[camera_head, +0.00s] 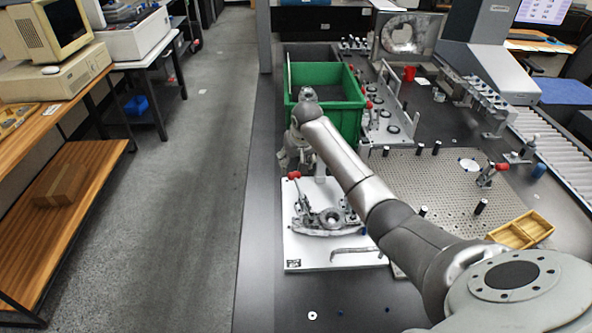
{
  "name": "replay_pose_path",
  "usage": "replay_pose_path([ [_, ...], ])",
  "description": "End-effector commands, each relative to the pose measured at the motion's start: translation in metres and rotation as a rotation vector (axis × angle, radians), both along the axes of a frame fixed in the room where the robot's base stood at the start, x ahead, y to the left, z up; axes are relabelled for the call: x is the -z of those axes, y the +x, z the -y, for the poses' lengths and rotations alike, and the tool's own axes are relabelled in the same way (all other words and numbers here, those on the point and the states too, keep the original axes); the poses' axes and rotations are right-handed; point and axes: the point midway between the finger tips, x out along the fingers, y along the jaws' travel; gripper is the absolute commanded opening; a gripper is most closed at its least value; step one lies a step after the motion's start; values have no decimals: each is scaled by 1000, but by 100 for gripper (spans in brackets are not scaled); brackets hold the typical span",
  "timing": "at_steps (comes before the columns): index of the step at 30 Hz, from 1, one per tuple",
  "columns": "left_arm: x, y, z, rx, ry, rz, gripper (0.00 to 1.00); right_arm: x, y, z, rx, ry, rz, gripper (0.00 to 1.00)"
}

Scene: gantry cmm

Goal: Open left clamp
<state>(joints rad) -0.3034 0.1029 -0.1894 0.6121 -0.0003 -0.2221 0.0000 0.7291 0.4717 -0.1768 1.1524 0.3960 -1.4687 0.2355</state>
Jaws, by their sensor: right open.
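A toggle clamp (305,200) with a red handle tip (294,175) stands at the left of a white fixture plate (300,252). Its handle points up and to the left. A curved grey metal part (328,231) lies on the plate by the clamp's foot. My right gripper (285,160) is open, just above and behind the red tip. It looks apart from the handle, though the gap is hard to judge. My left gripper is out of view.
A green bin (328,78) stands right behind my right gripper. A perforated plate (440,185) with black pins and another red-tipped clamp (490,174) lies to the right. A wooden tray (520,231) sits near it. The dark table front is mostly clear.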

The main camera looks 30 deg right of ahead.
Motion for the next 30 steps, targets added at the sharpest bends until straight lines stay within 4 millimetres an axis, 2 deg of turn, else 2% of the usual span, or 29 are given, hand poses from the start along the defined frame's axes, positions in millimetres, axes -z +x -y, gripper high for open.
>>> replay_pose_path([
  [3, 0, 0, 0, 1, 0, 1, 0, 19, 7, 2, 2, 1, -3, 59],
  [12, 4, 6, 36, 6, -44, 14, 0, 54, 22, 7, 2, 0, 0, 59],
  [19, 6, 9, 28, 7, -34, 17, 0, 66, 26, 9, 2, -2, 1, 59],
  [29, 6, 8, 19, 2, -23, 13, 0, 67, 27, 9, 2, -2, 2, 59],
  [30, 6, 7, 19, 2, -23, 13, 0, 67, 27, 9, 2, -2, 2, 55],
])
